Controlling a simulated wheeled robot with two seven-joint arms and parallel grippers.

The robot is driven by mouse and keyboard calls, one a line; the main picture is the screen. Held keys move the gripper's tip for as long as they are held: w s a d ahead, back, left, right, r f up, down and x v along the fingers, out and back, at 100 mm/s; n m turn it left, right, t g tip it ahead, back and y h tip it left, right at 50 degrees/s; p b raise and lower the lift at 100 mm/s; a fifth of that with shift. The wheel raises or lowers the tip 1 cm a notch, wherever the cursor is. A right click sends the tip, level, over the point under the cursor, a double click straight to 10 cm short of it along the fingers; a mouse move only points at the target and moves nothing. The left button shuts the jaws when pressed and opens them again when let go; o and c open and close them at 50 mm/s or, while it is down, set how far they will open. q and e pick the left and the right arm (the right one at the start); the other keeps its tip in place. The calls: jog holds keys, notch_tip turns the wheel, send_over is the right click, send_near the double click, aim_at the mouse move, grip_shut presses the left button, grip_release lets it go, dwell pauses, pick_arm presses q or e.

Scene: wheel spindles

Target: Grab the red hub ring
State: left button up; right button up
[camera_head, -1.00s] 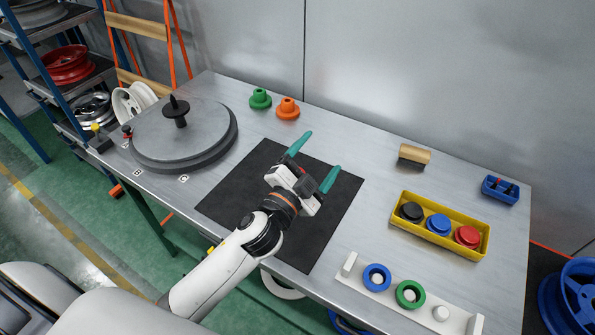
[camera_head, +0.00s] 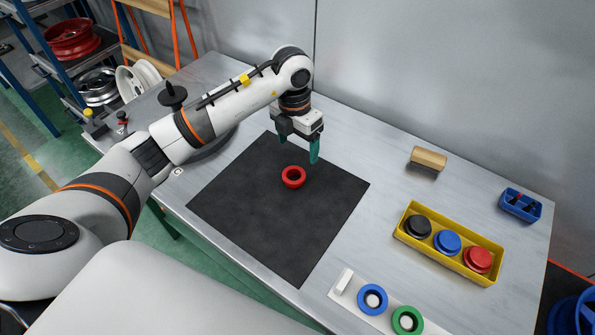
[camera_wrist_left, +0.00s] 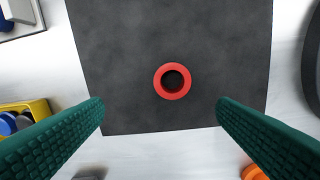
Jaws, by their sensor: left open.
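The red hub ring (camera_head: 293,177) lies flat on the black mat (camera_head: 250,220), toward the mat's back part, with its dark hole facing up. In the left wrist view the red hub ring (camera_wrist_left: 172,81) shows between and ahead of the two green fingers, touching neither. My left gripper (camera_head: 299,153) is open and empty, pointing down above the mat's back edge, just behind the ring. Its fingers also show wide apart in the left wrist view (camera_wrist_left: 160,108). My right gripper is not in view.
A yellow tray (camera_head: 440,254) with black, blue and red parts stands to the right. A white rack (camera_head: 347,283) with blue and green rings is at the front right. A wooden-backed brush (camera_head: 428,158) and a blue box (camera_head: 520,205) lie behind. The mat around the ring is clear.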

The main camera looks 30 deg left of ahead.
pick_arm(q)
jog(key=p, duration=0.2)
send_over(294, 171)
jog(key=s, duration=0.2)
notch_tip(294, 171, down, 6)
jog(key=shift+y, duration=0.3)
jog(key=f, duration=0.1)
jog(key=f+p, duration=0.1)
jog(key=f, duration=0.2)
jog(key=shift+w+d+f, duration=0.3)
jog(key=shift+d+f, duration=0.1)
jog(key=shift+f, duration=0.4)
jog(key=shift+c, duration=0.2)
jog(key=c, duration=1)
